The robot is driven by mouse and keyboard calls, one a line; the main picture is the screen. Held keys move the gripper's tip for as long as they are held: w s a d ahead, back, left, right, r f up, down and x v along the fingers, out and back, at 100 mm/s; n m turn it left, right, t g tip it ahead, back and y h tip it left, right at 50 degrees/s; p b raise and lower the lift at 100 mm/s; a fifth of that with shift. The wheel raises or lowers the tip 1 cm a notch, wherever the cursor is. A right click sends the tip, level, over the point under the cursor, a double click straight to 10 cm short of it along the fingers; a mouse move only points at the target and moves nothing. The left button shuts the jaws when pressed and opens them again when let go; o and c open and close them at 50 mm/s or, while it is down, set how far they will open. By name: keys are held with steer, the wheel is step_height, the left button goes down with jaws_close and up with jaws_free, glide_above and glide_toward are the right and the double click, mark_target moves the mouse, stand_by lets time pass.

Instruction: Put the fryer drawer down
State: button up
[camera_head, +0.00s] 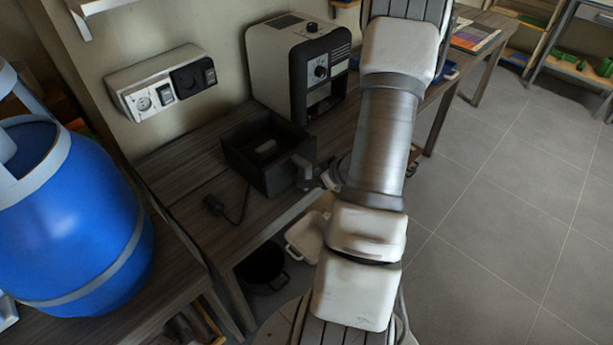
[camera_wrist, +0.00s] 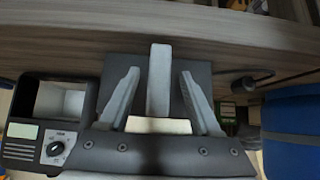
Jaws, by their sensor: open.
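The black fryer drawer (camera_head: 238,158) is an open-topped box on the wooden table, in front of the fryer. Its handle points right, towards my arm. A small pale item (camera_head: 267,147) lies inside it. The fryer (camera_head: 283,70) is a cream and black box with dials and an open bay. My gripper (camera_head: 318,180) is at the drawer's handle side, partly hidden by my arm. In the wrist view my gripper (camera_wrist: 159,75) is open, with one finger on each side of the pale handle (camera_wrist: 159,90) and a visible gap at both. The drawer's dark front (camera_wrist: 200,73) shows behind them.
A wall socket box (camera_head: 160,85) is above the table (camera_head: 190,165). A large blue barrel (camera_head: 75,215) stands at the left. Pots (camera_head: 262,268) sit below the table. Floor at the right is clear.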

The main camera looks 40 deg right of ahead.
steer(key=p+v, duration=0.2)
steer(key=v, duration=0.6)
steer(key=shift+s, duration=0.15)
steer(key=shift+r, duration=0.15)
